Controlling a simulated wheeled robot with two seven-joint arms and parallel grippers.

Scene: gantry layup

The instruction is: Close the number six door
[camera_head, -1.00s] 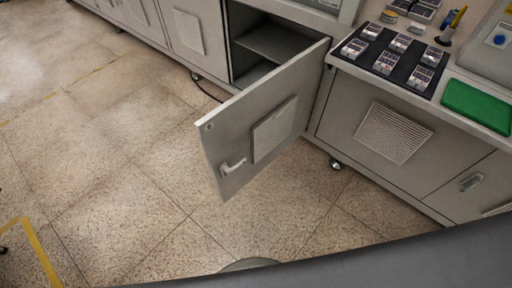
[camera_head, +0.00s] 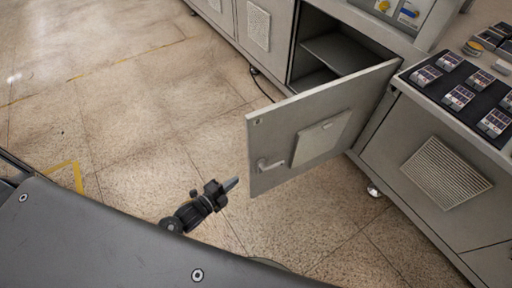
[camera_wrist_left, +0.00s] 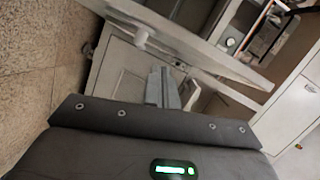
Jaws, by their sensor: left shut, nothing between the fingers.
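The open cabinet door (camera_head: 300,125) is a grey panel with a vent plate and a handle (camera_head: 270,164) near its free edge. It stands swung out from a cabinet with a dark shelved interior (camera_head: 345,50). No number is readable on it. My left gripper (camera_head: 231,185) is shut and empty, just left of the door's free edge and near the handle, apparently apart from it. In the left wrist view the gripper fingers (camera_wrist_left: 162,88) point toward the cabinets, with a door panel (camera_wrist_left: 185,42) running across above them. My right gripper is not in view.
A counter with a black mat (camera_head: 440,101) holding several small packs is at the right, above a vented cabinet front (camera_head: 445,172). A caster (camera_head: 374,190) stands below it. A dark cable (camera_head: 258,84) lies by the cabinet base. The floor at left is clear.

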